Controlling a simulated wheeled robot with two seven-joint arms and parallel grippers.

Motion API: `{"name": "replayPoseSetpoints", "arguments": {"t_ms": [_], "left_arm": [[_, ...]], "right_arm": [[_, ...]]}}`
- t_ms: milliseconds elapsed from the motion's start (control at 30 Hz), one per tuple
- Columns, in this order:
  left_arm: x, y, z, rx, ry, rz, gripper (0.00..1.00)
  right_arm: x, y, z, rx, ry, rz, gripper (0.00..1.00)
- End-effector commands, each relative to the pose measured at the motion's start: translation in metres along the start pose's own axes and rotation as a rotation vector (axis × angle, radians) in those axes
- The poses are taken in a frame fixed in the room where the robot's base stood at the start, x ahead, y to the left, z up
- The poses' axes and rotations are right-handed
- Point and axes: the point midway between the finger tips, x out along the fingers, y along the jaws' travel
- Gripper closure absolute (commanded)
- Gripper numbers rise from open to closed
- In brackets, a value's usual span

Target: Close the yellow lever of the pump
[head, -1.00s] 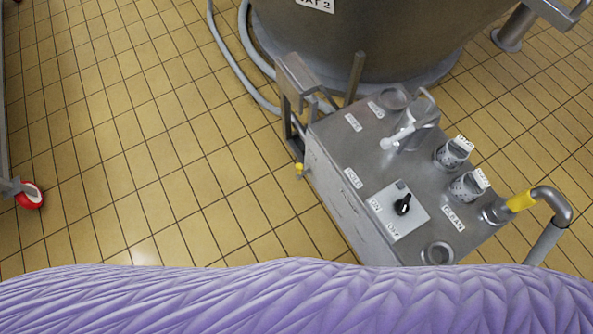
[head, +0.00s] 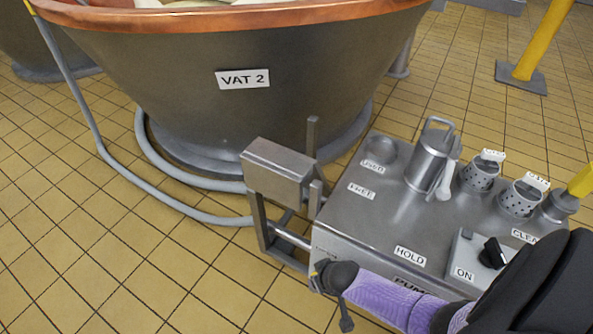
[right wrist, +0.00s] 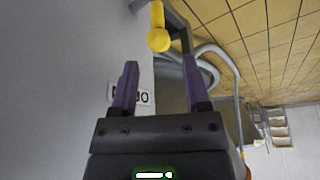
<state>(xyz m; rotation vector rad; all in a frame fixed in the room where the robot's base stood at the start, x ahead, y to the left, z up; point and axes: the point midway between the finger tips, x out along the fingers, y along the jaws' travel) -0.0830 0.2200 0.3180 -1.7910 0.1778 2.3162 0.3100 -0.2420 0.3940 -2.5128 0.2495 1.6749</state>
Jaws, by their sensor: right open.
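The pump (head: 372,215) is a grey metal box with labels on its top, standing in front of the vat. Its yellow lever (right wrist: 158,38) has a round knob and shows in the right wrist view, ahead of my fingertips and between their lines. My left gripper is out of view.
A large vat marked VAT 2 (head: 180,90) with a copper rim stands behind the pump. A grey hose (head: 165,205) lies on the floor around it. A metal bracket (head: 275,172) stands at the pump's left end. The tiled floor at the left is clear.

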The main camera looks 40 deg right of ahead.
Motion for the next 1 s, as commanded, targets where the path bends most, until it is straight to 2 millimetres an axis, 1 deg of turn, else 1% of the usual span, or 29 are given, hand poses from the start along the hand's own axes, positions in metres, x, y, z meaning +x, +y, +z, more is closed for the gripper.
{"name": "replayPoseSetpoints", "arguments": {"t_ms": [33,100,233,300,367,533,633,667,700,767,800,867,900,933,1000], "left_arm": [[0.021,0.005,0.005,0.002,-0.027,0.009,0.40],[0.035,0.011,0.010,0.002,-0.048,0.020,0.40],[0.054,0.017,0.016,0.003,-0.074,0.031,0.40],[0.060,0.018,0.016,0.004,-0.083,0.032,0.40],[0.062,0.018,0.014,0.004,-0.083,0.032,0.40],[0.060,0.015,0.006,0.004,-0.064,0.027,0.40],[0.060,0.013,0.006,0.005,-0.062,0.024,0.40],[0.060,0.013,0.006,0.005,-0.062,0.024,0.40],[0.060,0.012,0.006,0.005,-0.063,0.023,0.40],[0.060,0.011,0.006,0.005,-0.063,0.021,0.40],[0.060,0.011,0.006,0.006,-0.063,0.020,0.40],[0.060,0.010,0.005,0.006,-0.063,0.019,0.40],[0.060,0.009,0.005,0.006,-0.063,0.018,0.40],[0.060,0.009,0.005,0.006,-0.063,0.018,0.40],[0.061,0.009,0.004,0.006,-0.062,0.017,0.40]], "right_arm": [[0.025,0.001,0.008,-0.001,-0.009,0.002,0.40],[0.043,0.001,0.009,-0.003,-0.011,0.003,0.40],[0.068,0.001,0.008,-0.003,-0.010,0.002,0.40],[0.075,0.000,0.006,-0.003,-0.008,0.001,0.40],[0.078,0.000,0.005,-0.002,-0.006,0.001,0.40],[0.077,0.000,0.002,-0.002,-0.002,0.000,0.40],[0.076,0.000,0.002,-0.003,-0.002,0.000,0.40],[0.076,0.000,0.002,-0.003,-0.002,0.000,0.44],[0.076,0.000,0.002,-0.003,-0.002,0.000,0.53],[0.076,0.000,0.002,-0.003,-0.002,0.000,0.66],[0.076,0.000,0.002,-0.003,-0.002,0.000,0.74],[0.076,0.000,0.002,-0.003,-0.002,0.000,0.87],[0.076,0.000,0.002,-0.003,-0.002,0.000,0.95],[0.076,0.000,0.002,-0.003,-0.002,0.000,1.00],[0.076,0.000,0.002,-0.003,-0.002,0.000,1.00]]}}
